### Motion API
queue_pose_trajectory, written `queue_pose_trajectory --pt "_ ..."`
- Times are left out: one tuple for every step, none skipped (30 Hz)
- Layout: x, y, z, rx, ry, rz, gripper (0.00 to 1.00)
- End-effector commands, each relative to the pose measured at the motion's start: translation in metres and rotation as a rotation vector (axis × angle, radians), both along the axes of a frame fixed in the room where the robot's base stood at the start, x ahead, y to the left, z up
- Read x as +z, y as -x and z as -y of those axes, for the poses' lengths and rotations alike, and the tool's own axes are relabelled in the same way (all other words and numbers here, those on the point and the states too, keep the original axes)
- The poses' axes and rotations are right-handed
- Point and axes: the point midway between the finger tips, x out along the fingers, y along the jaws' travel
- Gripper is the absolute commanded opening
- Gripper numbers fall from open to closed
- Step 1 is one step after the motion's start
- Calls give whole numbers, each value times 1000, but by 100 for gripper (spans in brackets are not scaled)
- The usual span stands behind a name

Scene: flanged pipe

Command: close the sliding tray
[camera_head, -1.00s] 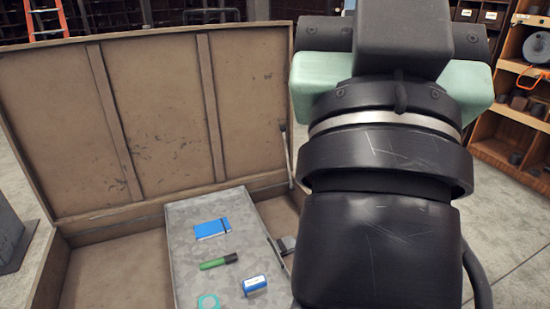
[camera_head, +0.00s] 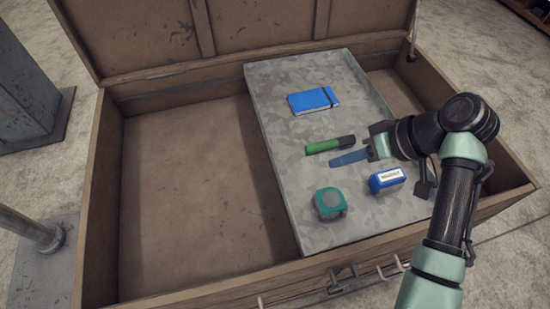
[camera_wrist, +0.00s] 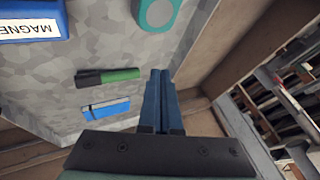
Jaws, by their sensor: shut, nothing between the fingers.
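The grey sliding tray (camera_head: 290,155) sits inside a brown wooden chest (camera_head: 190,300), right of its middle, with the wide left part uncovered and a narrower strip uncovered on the right. In the wrist view the tray (camera_wrist: 55,80) fills the left. My gripper (camera_head: 335,161) appears over the tray in the head view, its blue fingers shut and empty, pointing left. In the wrist view the shut fingers (camera_wrist: 160,72) overlap the tray's edge; I cannot tell whether they touch it.
On the tray are a blue notebook (camera_head: 313,101), a green marker (camera_head: 330,144), a blue labelled box (camera_head: 387,180) and a teal tape measure (camera_head: 330,203). The chest lid (camera_head: 150,35) stands open behind. A metal post (camera_head: 30,230) and a grey pillar (camera_head: 25,90) stand left.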

Motion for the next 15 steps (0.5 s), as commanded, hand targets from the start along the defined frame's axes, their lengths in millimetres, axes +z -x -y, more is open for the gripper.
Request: queue_pose_trajectory --pt "-4 0 -2 3 -3 -4 0" --pt "-6 0 -4 4 -2 -5 0" --pt "-10 -1 -7 5 -2 -5 0" --pt "-14 -2 -10 5 -2 -5 0" --pt "-18 -3 -13 4 -1 -4 0" --pt "-25 -5 -18 4 -2 -5 0" --pt "-30 -7 -21 4 -1 -5 0" --pt "-36 -8 -25 5 -2 -6 0" --pt "-43 -10 -30 4 -1 -5 0" --pt "-48 -11 -34 4 -1 -6 0" --pt "-53 -13 -38 3 0 -5 0" --pt "-60 -15 -42 3 0 -5 0" --pt "-66 -16 -46 3 0 -5 0" --pt "-71 -17 -50 3 0 -5 0" --pt "-77 -19 -54 3 0 -4 0"
